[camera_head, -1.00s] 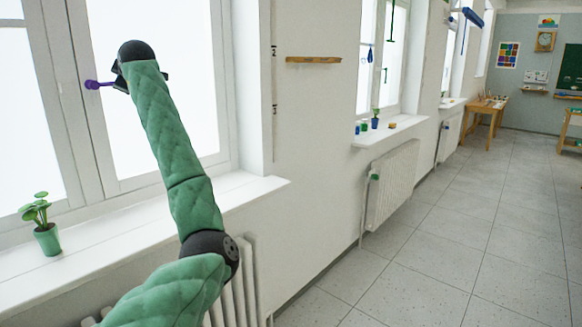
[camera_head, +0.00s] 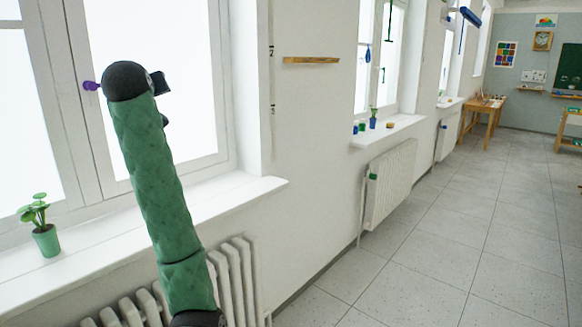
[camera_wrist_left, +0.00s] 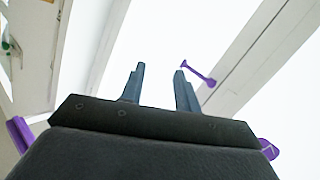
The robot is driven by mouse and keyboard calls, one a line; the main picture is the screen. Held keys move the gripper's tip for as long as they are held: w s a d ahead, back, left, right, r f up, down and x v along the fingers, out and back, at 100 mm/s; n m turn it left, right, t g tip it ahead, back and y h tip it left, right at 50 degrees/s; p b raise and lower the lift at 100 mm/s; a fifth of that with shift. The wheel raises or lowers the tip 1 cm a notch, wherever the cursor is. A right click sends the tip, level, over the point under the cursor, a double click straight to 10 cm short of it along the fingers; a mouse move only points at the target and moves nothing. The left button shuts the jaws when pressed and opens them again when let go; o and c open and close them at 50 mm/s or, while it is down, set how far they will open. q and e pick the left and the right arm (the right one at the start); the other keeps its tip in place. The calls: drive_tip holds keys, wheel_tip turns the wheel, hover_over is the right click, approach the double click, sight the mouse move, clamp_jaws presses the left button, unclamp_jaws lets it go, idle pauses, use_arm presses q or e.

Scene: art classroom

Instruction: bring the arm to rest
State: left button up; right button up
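My left arm (camera_head: 150,180), in a green quilted cover, rises in front of the window at the left in the head view. Its black wrist joint (camera_head: 128,82) is at the top, and the gripper is mostly hidden behind it. In the left wrist view my left gripper (camera_wrist_left: 160,90) has its two fingers apart with nothing between them. A purple window handle (camera_wrist_left: 198,75) shows just right of the fingertips, apart from them in the picture. Its end also shows in the head view (camera_head: 91,86), left of the wrist. My right gripper is not in view.
A potted plant (camera_head: 46,238) stands on the white windowsill (camera_head: 130,227) at left. A ribbed radiator (camera_head: 236,275) is below the sill, close behind my arm in the picture. A wooden wall shelf (camera_head: 311,60) is further right. The tiled floor (camera_head: 470,235) at right is clear.

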use_arm(q)
drive_tip(key=s+d+f+m+g+h, duration=0.25)
drive_tip(key=s+d+f, duration=0.35)
drive_tip(key=f, duration=0.8)
drive_tip(key=s+d+f+m+g+h+p, duration=0.1)
drive_tip(key=s+d+f+m, duration=0.35)
drive_tip(key=f, duration=0.85)
drive_tip(key=s+d+f+m+g+h, duration=0.1)
drive_tip(key=s+d+f+g+h, duration=0.1)
drive_tip(key=s+d+f, duration=0.9)
drive_tip(key=s+f+g+p, duration=0.1)
drive_tip(key=s+f+g, duration=0.7)
drive_tip(key=s+f, duration=2.3)
wheel_tip(320, 180, down, 3)
drive_tip(key=shift+s+a+r+m, duration=0.15)
drive_tip(key=shift+s+a+m, duration=0.15)
drive_tip(key=shift+s+a, duration=0.1)
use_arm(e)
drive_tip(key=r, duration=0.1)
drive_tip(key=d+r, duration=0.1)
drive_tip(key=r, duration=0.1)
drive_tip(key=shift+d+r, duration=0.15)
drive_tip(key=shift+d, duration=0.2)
